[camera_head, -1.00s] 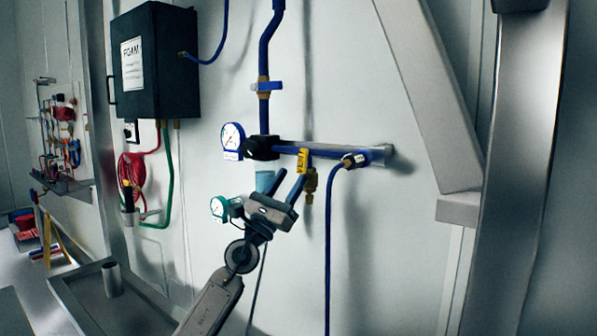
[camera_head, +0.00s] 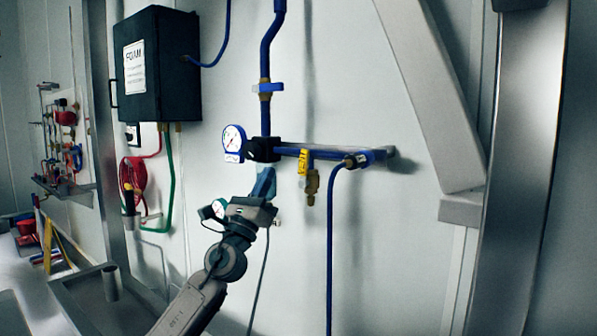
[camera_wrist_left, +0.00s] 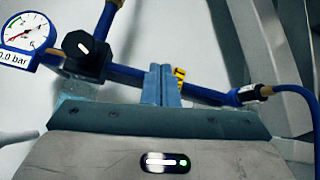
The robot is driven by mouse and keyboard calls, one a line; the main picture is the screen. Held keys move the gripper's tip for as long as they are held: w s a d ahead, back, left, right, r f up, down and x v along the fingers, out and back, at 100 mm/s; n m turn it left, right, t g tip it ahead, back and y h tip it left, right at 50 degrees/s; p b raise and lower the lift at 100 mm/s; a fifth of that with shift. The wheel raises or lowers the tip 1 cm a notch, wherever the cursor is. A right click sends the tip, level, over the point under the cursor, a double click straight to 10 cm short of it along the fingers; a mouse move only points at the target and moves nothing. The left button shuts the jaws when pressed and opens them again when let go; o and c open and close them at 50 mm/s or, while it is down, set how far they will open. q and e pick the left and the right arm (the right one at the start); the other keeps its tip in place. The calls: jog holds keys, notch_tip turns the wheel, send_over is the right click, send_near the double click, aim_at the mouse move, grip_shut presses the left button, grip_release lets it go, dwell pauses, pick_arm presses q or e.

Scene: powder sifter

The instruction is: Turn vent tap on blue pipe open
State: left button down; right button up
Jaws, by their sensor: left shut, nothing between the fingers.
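The blue pipe (camera_head: 330,153) runs across the wall with a downward branch under it. The vent tap on that branch has a yellow handle (camera_head: 303,162), which looks roughly vertical, above a brass body (camera_head: 312,187). In the left wrist view the yellow handle (camera_wrist_left: 179,74) is partly hidden behind my fingers. My left gripper (camera_head: 266,172) is shut and empty. It is below the black knob and left of the tap, with a visible gap to the tap in the head view. In the left wrist view its fingertips (camera_wrist_left: 161,70) overlap the pipe. My right gripper is not in view.
A black knob (camera_head: 263,149) and a round gauge (camera_head: 233,139) sit at the pipe's left end. A blue hose (camera_head: 329,240) hangs from the right end. A black FOAM box (camera_head: 160,65) is at upper left.

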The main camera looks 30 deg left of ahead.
pick_arm(q)
jog(key=a+r+n+g+y, duration=0.4)
jog(key=n+y, duration=0.3)
jog(key=n, duration=0.4)
jog(key=m+g+h+p, duration=0.1)
jog(key=m+g+h, duration=0.1)
jog(key=g+h, duration=0.9)
send_near(303, 163)
jog(key=s+d+f+t+h, duration=0.3)
jog(key=d, duration=0.1)
jog(key=w+p, duration=0.2)
jog(key=w, duration=0.1)
jog(key=w+p, duration=0.2)
jog(key=w, duration=0.1)
jog(key=w+d+p, duration=0.1)
jog(key=w+p, duration=0.1)
jog(key=w, duration=0.1)
jog(key=shift+w+f, duration=0.2)
jog(key=shift+w, duration=0.15)
jog(key=shift+a, duration=0.4)
